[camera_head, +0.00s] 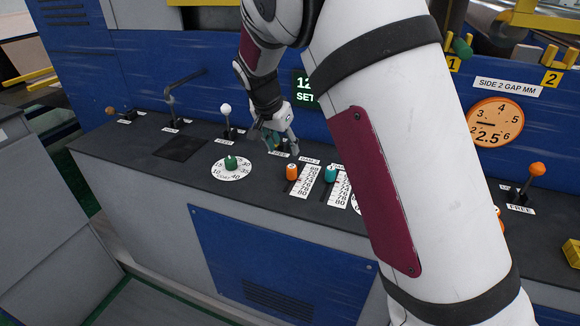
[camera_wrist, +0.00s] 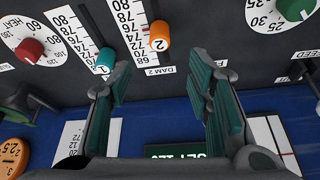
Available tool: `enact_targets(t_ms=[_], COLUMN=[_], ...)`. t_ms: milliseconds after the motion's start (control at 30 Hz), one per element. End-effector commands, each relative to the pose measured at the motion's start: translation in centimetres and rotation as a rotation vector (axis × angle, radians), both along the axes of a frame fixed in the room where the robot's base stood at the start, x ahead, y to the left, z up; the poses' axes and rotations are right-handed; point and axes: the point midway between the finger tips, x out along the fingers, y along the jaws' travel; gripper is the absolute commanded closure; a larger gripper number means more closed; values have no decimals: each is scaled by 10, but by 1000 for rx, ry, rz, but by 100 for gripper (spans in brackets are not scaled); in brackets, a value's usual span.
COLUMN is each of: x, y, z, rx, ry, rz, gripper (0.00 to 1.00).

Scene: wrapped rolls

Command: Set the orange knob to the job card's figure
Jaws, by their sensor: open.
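The orange knob (camera_head: 292,172), marked 2 in the wrist view (camera_wrist: 159,36), sits on a white numbered scale (camera_wrist: 128,22) labelled DAM 2. Its exact setting is too small to tell. My gripper (camera_head: 280,143) is open and empty, just behind the orange knob in the head view. In the wrist view its fingertips (camera_wrist: 161,75) are spread, with the orange knob ahead between their lines, apart from both. A white sheet (camera_wrist: 75,140) with figures on the blue wall may be the job card; a finger partly covers it and I cannot read its figures surely.
A teal knob (camera_head: 330,174) marked 1 stands close beside the orange one. A green dial knob (camera_head: 231,162) and a white-balled lever (camera_head: 226,110) are to the left. A lit SET display (camera_head: 304,92) is partly hidden by my arm. An orange-balled lever (camera_head: 538,169) stands far right.

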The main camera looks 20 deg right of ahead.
Motion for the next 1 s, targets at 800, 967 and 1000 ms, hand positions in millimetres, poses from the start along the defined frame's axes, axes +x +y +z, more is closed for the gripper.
enact_targets(t_ms=[800, 967, 1000], x=[29, 29, 29], y=[-32, -32, -32], z=[-105, -105, -105], rx=[1, 1, 1], ry=[0, 0, 0], rz=[1, 1, 1], gripper=[54, 54, 54])
